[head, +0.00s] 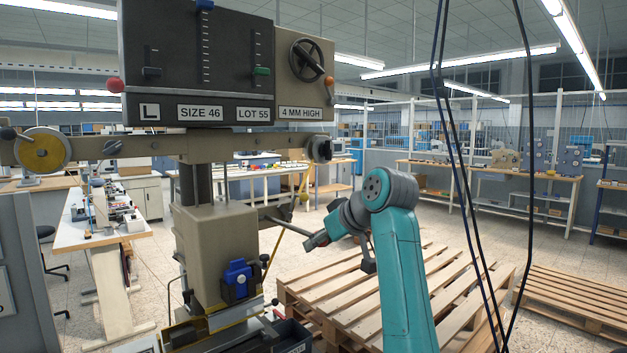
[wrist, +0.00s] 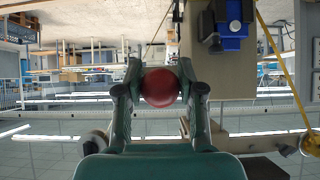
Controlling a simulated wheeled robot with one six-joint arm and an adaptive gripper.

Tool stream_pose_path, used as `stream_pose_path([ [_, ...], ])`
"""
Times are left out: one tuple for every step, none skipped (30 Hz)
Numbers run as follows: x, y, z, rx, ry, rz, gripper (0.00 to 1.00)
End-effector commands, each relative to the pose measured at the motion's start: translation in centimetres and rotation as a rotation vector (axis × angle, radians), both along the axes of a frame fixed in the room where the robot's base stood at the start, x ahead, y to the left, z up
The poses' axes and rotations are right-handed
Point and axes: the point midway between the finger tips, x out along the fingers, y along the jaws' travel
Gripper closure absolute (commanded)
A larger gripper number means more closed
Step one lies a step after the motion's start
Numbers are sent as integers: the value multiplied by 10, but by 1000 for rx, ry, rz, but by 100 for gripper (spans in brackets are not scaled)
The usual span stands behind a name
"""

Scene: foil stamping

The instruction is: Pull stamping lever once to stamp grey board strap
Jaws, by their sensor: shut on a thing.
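The stamping machine (head: 215,240) stands left of centre in the head view, with a beige body and a dark panel on top. Its stamping lever (head: 288,225) is a thin rod sloping down and right from the body. My gripper (head: 317,240) is at the rod's outer end. In the wrist view my gripper (wrist: 160,88) is shut on the lever's red ball knob (wrist: 160,87), with one finger on each side. The head view hides this knob. A flat grey strip (head: 236,316) lies on the machine's bed; I cannot tell whether it is the board strap.
A blue clamp-like part (head: 237,278) sits on the machine's front. Wooden pallets (head: 340,285) lie on the floor below and behind my arm. Dark cables (head: 462,150) hang at the right. A bench (head: 98,233) stands at the left. Open floor shows farther back.

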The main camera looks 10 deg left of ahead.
Motion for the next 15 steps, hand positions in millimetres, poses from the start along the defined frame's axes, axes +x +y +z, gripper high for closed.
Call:
stream_pose_path([
  [0,0,-10,-3,7,0,100],
  [0,0,-13,-3,7,0,100],
  [0,1,-16,-2,5,0,100],
  [0,0,-18,-2,5,0,100],
  [0,0,-20,-2,5,0,100],
  [0,1,-22,-2,5,0,100],
  [0,1,-23,-2,5,0,100],
  [0,1,-23,-2,5,0,100],
  [0,1,-23,-3,5,0,100],
  [0,1,-23,-3,5,0,100],
  [0,0,-23,-3,5,0,100],
  [0,1,-23,-2,5,0,100],
  [0,1,-23,-2,5,0,100],
  [0,1,-23,-2,5,0,100],
  [0,1,-23,-2,5,0,100],
])
